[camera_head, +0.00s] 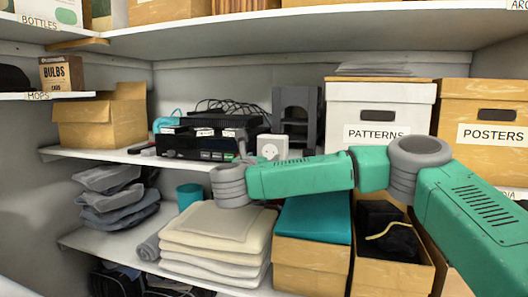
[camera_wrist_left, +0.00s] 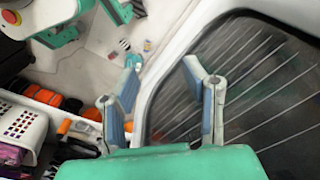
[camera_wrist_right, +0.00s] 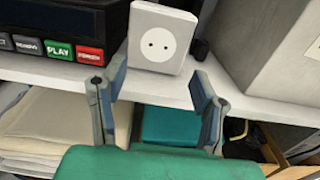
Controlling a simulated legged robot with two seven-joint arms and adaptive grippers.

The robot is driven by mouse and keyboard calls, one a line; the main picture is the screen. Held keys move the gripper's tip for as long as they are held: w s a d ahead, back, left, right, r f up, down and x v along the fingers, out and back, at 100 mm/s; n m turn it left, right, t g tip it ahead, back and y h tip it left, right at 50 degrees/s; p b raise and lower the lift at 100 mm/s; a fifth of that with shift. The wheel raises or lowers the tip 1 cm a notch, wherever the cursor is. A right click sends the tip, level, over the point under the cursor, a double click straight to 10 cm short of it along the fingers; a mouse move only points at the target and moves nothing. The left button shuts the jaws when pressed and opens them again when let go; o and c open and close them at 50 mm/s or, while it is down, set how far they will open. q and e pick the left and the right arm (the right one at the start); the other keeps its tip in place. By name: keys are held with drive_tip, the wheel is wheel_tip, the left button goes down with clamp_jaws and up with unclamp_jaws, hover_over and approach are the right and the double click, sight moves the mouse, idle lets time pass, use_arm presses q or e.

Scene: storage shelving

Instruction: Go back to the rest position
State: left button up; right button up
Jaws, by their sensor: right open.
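My right arm (camera_head: 305,175) reaches in from the right in the head view, across the front of the shelving. Its gripper is hidden there behind the arm's grey end joint. In the right wrist view my right gripper (camera_wrist_right: 158,78) is open with nothing between its fingers. It faces the middle shelf's edge, below a white socket box (camera_wrist_right: 160,38). My left gripper (camera_wrist_left: 162,75) shows only in the left wrist view, open and empty. It points down over a pale floor, beside a dark panel with thin wires (camera_wrist_left: 240,75).
The socket box also shows in the head view (camera_head: 272,147), close behind my right arm. Black electronic devices (camera_head: 205,140) stand beside it. Folded cloths (camera_head: 215,240) and a teal-topped box (camera_head: 313,220) lie below. A white basket (camera_wrist_left: 20,125) and orange items are near my left gripper.

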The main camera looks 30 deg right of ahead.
drive_tip(key=a+f+n+t+y, duration=0.4)
drive_tip(key=a+f+n+y, duration=0.5)
drive_tip(key=a+f+n, duration=0.75)
drive_tip(key=s+a+f+n+g+y, duration=0.1)
drive_tip(key=s+a+f+n+y, duration=0.3)
drive_tip(key=f, duration=0.3)
drive_tip(key=s+a+f+n+g+y, duration=0.1)
drive_tip(key=s+a+f+n, duration=0.4)
drive_tip(key=s+f+n, duration=0.15)
drive_tip(key=s+d+f+n+g+y, duration=0.1)
drive_tip(key=s+f+n+g+y, duration=0.1)
drive_tip(key=s+f+n+g, duration=0.85)
drive_tip(key=s+d+f+n+g, duration=0.1)
drive_tip(key=s+d+f+n, duration=0.1)
drive_tip(key=s, duration=0.6)
drive_tip(key=s+d+f+n+h, duration=0.1)
drive_tip(key=s+d+f+n, duration=0.2)
drive_tip(key=s+d, duration=0.3)
drive_tip(key=s+d+f+n+g+h, duration=0.1)
drive_tip(key=s+d+n, duration=0.3)
drive_tip(key=s, duration=0.7)
drive_tip(key=shift+d+f+g, duration=0.15)
drive_tip(key=shift+f+g, duration=0.2)
drive_tip(key=shift+f, duration=0.45)
